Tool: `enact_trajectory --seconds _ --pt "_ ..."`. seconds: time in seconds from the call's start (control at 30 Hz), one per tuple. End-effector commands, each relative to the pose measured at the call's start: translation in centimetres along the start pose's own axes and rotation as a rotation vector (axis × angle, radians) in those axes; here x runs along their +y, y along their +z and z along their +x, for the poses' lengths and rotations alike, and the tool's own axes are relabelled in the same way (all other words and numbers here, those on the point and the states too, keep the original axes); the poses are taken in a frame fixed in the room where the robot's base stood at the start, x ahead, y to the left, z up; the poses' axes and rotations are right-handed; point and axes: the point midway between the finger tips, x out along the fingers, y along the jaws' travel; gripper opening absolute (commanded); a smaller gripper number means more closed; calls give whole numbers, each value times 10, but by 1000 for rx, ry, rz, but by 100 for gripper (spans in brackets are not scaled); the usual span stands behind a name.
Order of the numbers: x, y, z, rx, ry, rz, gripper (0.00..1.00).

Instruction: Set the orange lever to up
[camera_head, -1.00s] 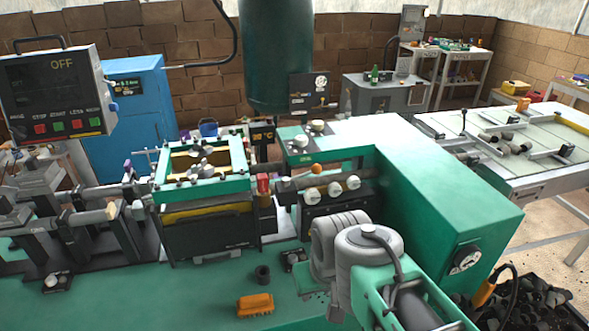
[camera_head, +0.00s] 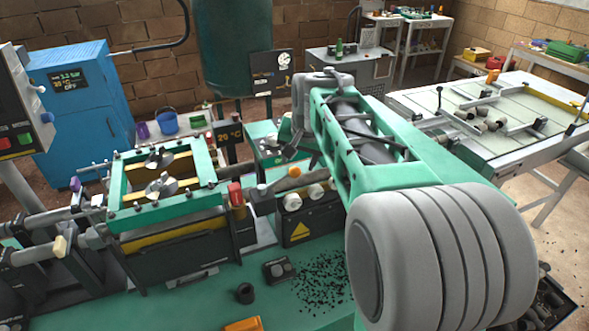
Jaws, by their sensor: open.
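A small orange knob (camera_head: 294,171) shows above the white knobs on the front of the green machine; it is the likeliest orange lever, but its setting is too small to tell. My arm reaches from the lower right towards the machine's top. What looks like my gripper (camera_head: 290,150) is small and dark at the far end of the arm, just above the orange knob in the picture. It holds nothing that I can see. Its fingers are partly hidden behind my arm. Any gap to the knob cannot be told.
Several white knobs (camera_head: 315,191) sit below the orange one. A green frame press (camera_head: 118,185) stands left. An orange brush (camera_head: 243,325), a black ring (camera_head: 245,293) and dark crumbs (camera_head: 325,280) lie on the green bench. A blue cabinet (camera_head: 80,110) stands behind.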

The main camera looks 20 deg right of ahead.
Motion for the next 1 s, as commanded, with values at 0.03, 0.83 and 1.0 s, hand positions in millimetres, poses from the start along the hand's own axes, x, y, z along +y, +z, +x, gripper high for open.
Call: enact_trajectory --seconds 0.03,0.83,1.0 --pt "0 2 8 -4 1 -2 52" --pt "-3 3 68 -1 -2 -11 38" --pt "-3 3 68 -1 -2 -11 24"
